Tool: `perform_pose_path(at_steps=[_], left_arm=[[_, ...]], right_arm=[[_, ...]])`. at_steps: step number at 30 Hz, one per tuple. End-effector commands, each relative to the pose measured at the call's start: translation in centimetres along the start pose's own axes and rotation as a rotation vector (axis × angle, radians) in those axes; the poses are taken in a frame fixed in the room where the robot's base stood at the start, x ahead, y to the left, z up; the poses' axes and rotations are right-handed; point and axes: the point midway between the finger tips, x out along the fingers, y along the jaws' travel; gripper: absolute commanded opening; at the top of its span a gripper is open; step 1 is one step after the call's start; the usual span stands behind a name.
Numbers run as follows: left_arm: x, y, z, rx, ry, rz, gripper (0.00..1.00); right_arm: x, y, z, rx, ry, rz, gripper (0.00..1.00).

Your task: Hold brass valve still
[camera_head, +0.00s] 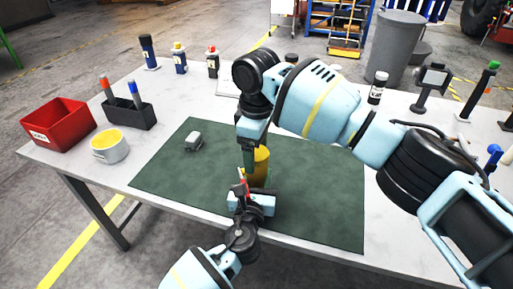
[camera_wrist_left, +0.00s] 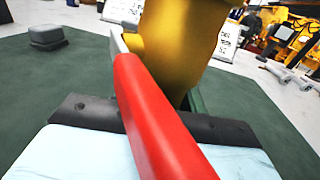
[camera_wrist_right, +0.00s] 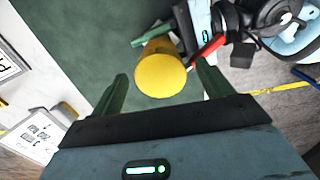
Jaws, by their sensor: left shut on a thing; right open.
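The brass valve (camera_head: 261,165) stands on the green mat, partly hidden by my arms. Its yellow body (camera_wrist_left: 185,40) and red lever (camera_wrist_left: 150,115) fill the middle of the left wrist view, the lever pointing toward that camera. My left gripper (camera_head: 250,192) is shut on the valve low down from the table's front side; its fingertips are mostly hidden. My right gripper (camera_wrist_right: 162,72) is open above the valve, pointing down. In the right wrist view the valve's round yellow top (camera_wrist_right: 160,77) lies between its green fingers; I cannot tell whether they touch it.
A small grey block (camera_head: 193,142) lies on the green mat (camera_head: 160,178). Bottles (camera_head: 180,60) line the back edge. The mat's left part is mostly clear.

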Motion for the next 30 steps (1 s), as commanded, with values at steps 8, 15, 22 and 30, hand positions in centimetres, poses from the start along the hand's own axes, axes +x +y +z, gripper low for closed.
perform_pose_path(at_steps=[8,15,22,30], left_arm=[[0.0,0.0,-0.1,0.001,0.002,0.001,0.0],[0.0,0.0,-0.1,0.001,0.002,0.001,0.0],[0.0,0.0,-0.1,0.001,0.002,0.001,0.0],[0.0,0.0,-0.1,0.001,0.002,0.001,0.0]], right_arm=[[-1.2,0.0,-0.1,0.0,0.002,0.0,0.79],[-5.7,0.0,-0.1,0.0,0.003,0.001,0.79],[-9.8,0.0,0.0,0.0,0.001,0.001,0.79],[-11.9,0.0,0.0,0.0,-0.001,0.0,0.79]])
